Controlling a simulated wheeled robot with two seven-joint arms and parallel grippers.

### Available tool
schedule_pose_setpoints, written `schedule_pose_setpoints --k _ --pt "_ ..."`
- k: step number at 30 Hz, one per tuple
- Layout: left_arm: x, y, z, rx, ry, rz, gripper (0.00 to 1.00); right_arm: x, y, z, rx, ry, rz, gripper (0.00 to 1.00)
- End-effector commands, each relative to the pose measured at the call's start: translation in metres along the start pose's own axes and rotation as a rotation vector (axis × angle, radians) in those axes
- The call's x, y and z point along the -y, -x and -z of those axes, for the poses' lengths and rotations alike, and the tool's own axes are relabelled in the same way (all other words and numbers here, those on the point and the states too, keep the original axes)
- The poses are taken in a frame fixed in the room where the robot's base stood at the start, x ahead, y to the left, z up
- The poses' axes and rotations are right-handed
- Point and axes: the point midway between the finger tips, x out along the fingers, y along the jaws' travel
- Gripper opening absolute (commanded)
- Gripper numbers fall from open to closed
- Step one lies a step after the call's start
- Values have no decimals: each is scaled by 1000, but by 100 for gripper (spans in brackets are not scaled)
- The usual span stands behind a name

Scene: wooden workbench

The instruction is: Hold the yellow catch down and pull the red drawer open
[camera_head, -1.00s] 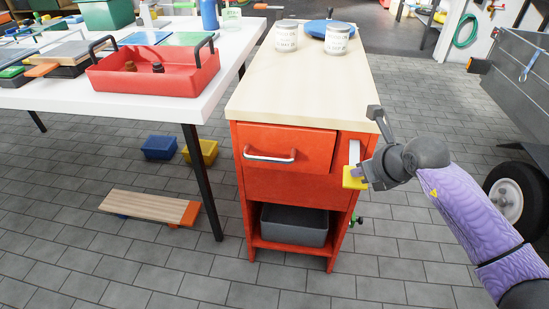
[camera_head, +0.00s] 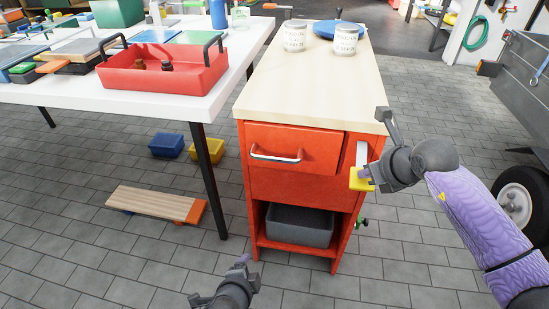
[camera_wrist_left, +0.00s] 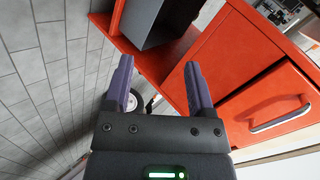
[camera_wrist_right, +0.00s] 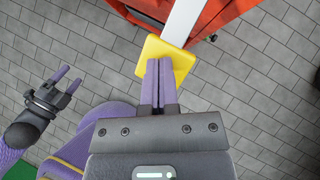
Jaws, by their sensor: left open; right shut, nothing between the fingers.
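The red drawer (camera_head: 295,150) is at the top of the red cabinet's front. Its front appears to stand slightly proud of the cabinet, and it has a pale-edged bar handle (camera_head: 275,156). The yellow catch (camera_head: 361,181) sits at the end of a white lever (camera_head: 362,153) right of the drawer. My right gripper (camera_head: 371,174) is shut and empty, its fingertips at the catch; in the right wrist view they overlap the catch (camera_wrist_right: 178,62), seemingly touching. My left gripper (camera_head: 243,259) is open and empty, low before the cabinet; its wrist view shows the handle (camera_wrist_left: 282,115) to the right.
A grey bin (camera_head: 298,227) sits on the cabinet's lower shelf. A white table (camera_head: 160,105) with a red tray (camera_head: 150,80) is to the left. The floor before the cabinet is clear.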

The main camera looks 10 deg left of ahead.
Motion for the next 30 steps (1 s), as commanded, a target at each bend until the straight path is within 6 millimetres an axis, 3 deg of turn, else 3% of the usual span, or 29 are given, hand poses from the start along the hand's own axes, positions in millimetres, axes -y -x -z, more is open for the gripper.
schedule_pose_setpoints --k 1,3,6,10,13,17,30 --pt "30 1 16 -26 -42 68 71 0 0 0 -1 0 0 0" --pt "72 7 38 -55 -113 165 71 0 0 0 -1 0 0 0" --pt "125 21 64 -80 -199 296 71 0 0 0 -1 0 0 0" --pt "173 42 87 -90 -276 424 71 0 0 0 -1 0 0 0" --pt "192 52 95 -89 -309 479 71 0 0 0 -1 0 0 0" --pt "203 52 100 -87 -323 502 71 0 0 0 -1 0 0 0" --pt "235 -12 111 -86 -320 499 71 0 0 0 -1 0 0 0"
